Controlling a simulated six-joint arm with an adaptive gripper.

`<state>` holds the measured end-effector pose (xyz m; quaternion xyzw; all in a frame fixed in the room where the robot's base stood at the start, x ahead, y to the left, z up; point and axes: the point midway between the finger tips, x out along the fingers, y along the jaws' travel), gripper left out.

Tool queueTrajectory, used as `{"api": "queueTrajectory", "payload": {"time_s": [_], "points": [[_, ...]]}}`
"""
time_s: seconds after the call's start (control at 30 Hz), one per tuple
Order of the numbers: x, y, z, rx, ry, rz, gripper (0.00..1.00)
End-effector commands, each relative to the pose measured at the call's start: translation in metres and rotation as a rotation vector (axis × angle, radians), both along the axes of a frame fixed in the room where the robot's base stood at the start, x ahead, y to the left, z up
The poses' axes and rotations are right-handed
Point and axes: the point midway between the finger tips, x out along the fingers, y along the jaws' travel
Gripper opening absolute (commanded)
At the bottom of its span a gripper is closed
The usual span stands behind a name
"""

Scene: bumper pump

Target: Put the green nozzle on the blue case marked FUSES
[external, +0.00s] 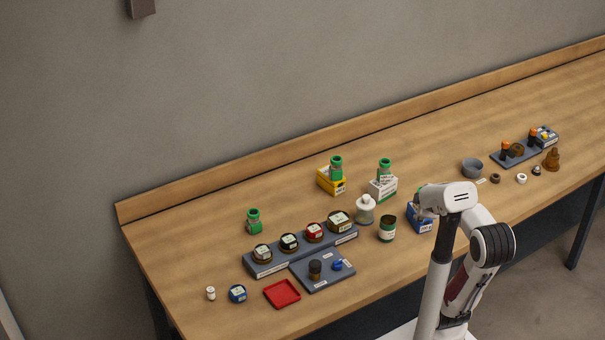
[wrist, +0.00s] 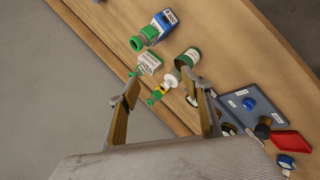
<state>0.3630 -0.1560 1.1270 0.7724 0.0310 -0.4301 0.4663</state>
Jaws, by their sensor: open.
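The blue case (external: 417,219) with a white label stands near the front of the table, partly behind my arm. In the wrist view the blue case (wrist: 163,21) is at the top, and a green nozzle (wrist: 141,40) appears to stand on it; contact is hard to judge. Another green nozzle (external: 254,221) stands loose on the table at left. Further green nozzles sit on the yellow case (external: 331,183) and the white case (external: 383,190). My gripper (wrist: 163,88) is open and empty, its fingers spread apart. Its fingers are hidden in the external view.
A green jar (external: 387,230) and a white bottle (external: 365,210) stand left of the blue case. A grey rack (external: 267,269) of round jars, a dark tray (external: 330,280) and a red tray (external: 282,293) lie further left. A grey bowl (external: 472,167) stands at right.

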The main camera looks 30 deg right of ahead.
Motion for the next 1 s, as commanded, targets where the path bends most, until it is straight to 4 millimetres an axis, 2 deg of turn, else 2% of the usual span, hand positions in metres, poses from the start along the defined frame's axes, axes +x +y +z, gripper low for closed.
{"api": "queueTrajectory", "payload": {"time_s": [0.4,0.6,0.8,1.0], "points": [[-0.069,0.100,-0.006,0.529,-0.019,-0.353,0.48],[-0.103,0.139,-0.011,0.719,0.027,-0.488,0.48],[-0.119,0.155,-0.013,0.795,0.057,-0.549,0.48],[-0.121,0.156,-0.014,0.802,0.059,-0.556,0.48]]}}
